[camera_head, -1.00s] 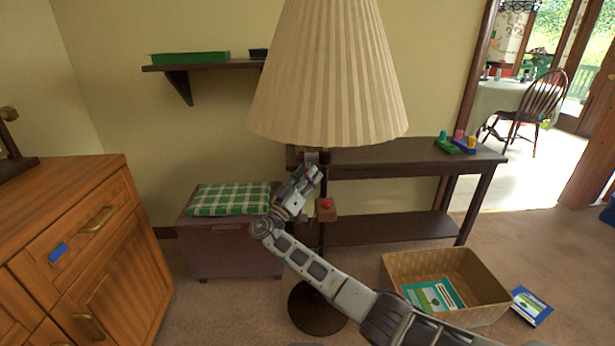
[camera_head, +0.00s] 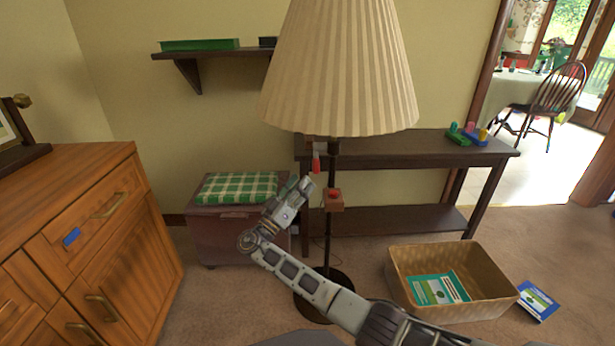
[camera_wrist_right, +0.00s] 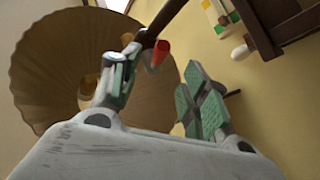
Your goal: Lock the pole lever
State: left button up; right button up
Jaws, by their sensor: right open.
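A floor lamp stands in front of me, with a dark pole (camera_head: 333,235) under a large pleated shade (camera_head: 340,75). A red lever (camera_head: 316,162) sits on the pole's left side just below the shade, pointing up in the head view. It also shows as a red piece (camera_wrist_right: 158,53) beside the pole in the right wrist view. My right gripper (camera_head: 301,183) is just below and left of the lever, apart from it. Its jaws (camera_wrist_right: 155,85) are open and empty, with the lever beyond the gap between them. My left gripper is not in view.
A small box with a red button (camera_head: 334,194) is on the pole below the lever. A dark console table (camera_head: 400,150) stands behind the lamp. A chest with a checked cushion (camera_head: 237,187) is left. A woven basket (camera_head: 490,295) is on the floor at right.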

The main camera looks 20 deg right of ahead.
jog(key=shift+v, duration=1.65)
